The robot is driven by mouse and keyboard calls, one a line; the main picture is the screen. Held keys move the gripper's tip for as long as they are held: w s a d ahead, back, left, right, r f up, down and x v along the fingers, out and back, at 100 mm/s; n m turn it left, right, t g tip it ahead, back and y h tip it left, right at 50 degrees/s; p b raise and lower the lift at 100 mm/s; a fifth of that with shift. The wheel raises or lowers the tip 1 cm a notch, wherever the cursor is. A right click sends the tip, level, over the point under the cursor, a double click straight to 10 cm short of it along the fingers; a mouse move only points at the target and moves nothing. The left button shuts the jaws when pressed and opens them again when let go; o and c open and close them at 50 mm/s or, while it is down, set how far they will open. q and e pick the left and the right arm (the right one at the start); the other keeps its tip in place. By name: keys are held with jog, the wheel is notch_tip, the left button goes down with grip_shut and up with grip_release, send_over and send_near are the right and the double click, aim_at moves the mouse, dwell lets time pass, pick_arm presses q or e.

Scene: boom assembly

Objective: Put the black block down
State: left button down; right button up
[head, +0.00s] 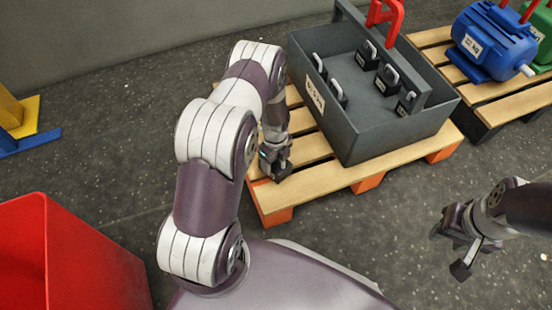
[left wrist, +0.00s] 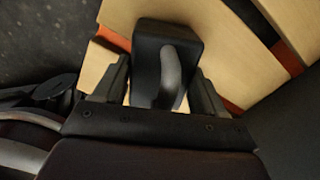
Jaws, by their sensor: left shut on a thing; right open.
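My left gripper (head: 275,170) is at the left front part of the wooden pallet (head: 320,178), beside the grey crate. In the left wrist view my left gripper (left wrist: 165,95) has its two fingers on either side of a black block (left wrist: 180,38) with a grey handle, and is shut on it. The block is over the pallet's slats; I cannot tell whether it touches them. In the head view the block is mostly hidden by the gripper. My right gripper (head: 455,250) is open and empty over the floor at the right.
The grey crate (head: 375,145) on the pallet holds several black blocks with handles. A second pallet (head: 490,90) at the back right carries a blue motor (head: 493,45). A red bin (head: 60,255) stands at the lower left.

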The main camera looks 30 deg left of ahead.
pick_arm(q)
grip_release()
notch_tip(320, 180, up, 12)
jog(key=p, duration=0.7)
jog(key=shift+f, duration=0.2)
jog(key=s+d+r+n, duration=0.2)
jog(key=r+n, duration=0.3)
jog(key=r, duration=0.2)
jog(key=s+d+r+n, duration=0.1)
jog(key=d+r+n, duration=0.2)
jog(key=r+n, duration=0.3)
jog(key=s+d+r+n, duration=0.1)
jog(key=s+r+n, duration=0.2)
jog(key=s+d+r+n+t, duration=0.1)
jog(key=s+r+n, duration=0.2)
jog(key=s+n, duration=0.1)
jog(key=s+d+r+n, duration=0.1)
jog(key=s+r+n, duration=0.2)
jog(key=s, duration=0.1)
jog(key=shift+d+r, duration=0.15)
jog(key=shift+r, duration=0.1)
